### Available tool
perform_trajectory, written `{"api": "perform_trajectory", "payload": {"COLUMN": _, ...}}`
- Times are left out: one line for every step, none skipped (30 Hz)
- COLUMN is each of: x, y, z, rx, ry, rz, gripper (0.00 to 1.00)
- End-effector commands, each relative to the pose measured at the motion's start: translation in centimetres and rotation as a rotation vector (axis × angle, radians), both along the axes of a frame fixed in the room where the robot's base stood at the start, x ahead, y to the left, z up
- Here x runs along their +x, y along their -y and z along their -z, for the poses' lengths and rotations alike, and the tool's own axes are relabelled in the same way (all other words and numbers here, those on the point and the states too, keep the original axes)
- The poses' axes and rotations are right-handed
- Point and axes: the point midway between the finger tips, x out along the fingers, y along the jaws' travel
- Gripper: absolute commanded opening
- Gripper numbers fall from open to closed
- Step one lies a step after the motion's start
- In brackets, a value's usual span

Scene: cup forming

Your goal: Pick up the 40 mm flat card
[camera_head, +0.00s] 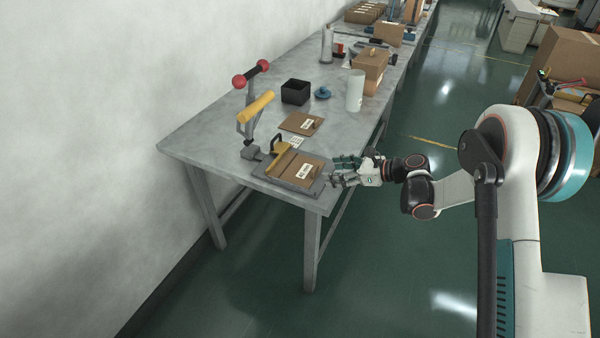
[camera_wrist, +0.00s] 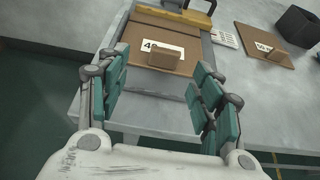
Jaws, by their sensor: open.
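A flat brown card (camera_head: 296,170) lies in a grey tray-like fixture (camera_head: 272,175) at the near end of the table. In the wrist view this card (camera_wrist: 150,38) has a white label that seems to begin with "40", partly hidden by a small brown upright tab (camera_wrist: 165,59). A second brown card (camera_head: 301,124) with a tab and label lies farther along the table. My gripper (camera_head: 342,170) is beside the fixture's right edge, open and empty. In the wrist view my gripper's (camera_wrist: 160,85) fingers are spread, with the tab ahead between them, apart from both.
A black box (camera_head: 296,92), a blue knob-like part (camera_head: 323,92), a white cylinder (camera_head: 356,90) and cardboard boxes (camera_head: 369,72) stand farther back. Floor is open right of the table.

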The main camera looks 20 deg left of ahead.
Motion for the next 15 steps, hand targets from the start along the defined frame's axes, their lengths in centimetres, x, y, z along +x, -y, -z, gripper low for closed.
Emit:
{"api": "perform_trajectory", "payload": {"x": 0.0, "y": -0.5, "z": 0.3, "rx": 0.000, "ry": 0.000, "rz": -0.001, "gripper": 0.60}}
{"api": "perform_trajectory", "payload": {"x": 0.0, "y": -0.6, "z": 0.3, "rx": 0.000, "ry": 0.000, "rz": -0.001, "gripper": 0.60}}
{"api": "perform_trajectory", "payload": {"x": 0.0, "y": -0.8, "z": 0.4, "rx": 0.000, "ry": 0.000, "rz": -0.001, "gripper": 0.60}}
{"api": "perform_trajectory", "payload": {"x": 0.0, "y": -0.9, "z": 0.4, "rx": 0.000, "ry": 0.000, "rz": -0.001, "gripper": 0.60}}
{"api": "perform_trajectory", "payload": {"x": 0.1, "y": -1.0, "z": 0.4, "rx": 0.000, "ry": 0.000, "rz": -0.001, "gripper": 0.60}}
{"api": "perform_trajectory", "payload": {"x": 0.1, "y": -1.2, "z": 0.5, "rx": 0.000, "ry": -0.001, "rz": 0.000, "gripper": 0.60}}
{"api": "perform_trajectory", "payload": {"x": 0.2, "y": -1.3, "z": 0.5, "rx": 0.001, "ry": -0.001, "rz": 0.000, "gripper": 0.60}}
{"api": "perform_trajectory", "payload": {"x": 0.2, "y": -1.5, "z": 0.6, "rx": 0.001, "ry": -0.001, "rz": 0.000, "gripper": 0.60}}
{"api": "perform_trajectory", "payload": {"x": 0.3, "y": -1.8, "z": 0.7, "rx": 0.001, "ry": -0.001, "rz": 0.000, "gripper": 0.60}}
{"api": "perform_trajectory", "payload": {"x": 0.5, "y": -2.1, "z": 0.9, "rx": 0.001, "ry": -0.001, "rz": 0.000, "gripper": 0.60}}
{"api": "perform_trajectory", "payload": {"x": 0.6, "y": -2.5, "z": 1.0, "rx": 0.001, "ry": -0.001, "rz": 0.000, "gripper": 0.60}}
{"api": "perform_trajectory", "payload": {"x": 0.8, "y": -3.0, "z": 1.2, "rx": 0.001, "ry": -0.001, "rz": -0.001, "gripper": 0.60}}
{"api": "perform_trajectory", "payload": {"x": 0.9, "y": -3.4, "z": 1.4, "rx": 0.001, "ry": -0.002, "rz": -0.001, "gripper": 0.60}}
{"api": "perform_trajectory", "payload": {"x": 1.0, "y": -3.9, "z": 1.6, "rx": 0.001, "ry": -0.002, "rz": -0.001, "gripper": 0.60}}
{"api": "perform_trajectory", "payload": {"x": 1.1, "y": -4.5, "z": 1.8, "rx": 0.001, "ry": -0.001, "rz": -0.002, "gripper": 0.60}}
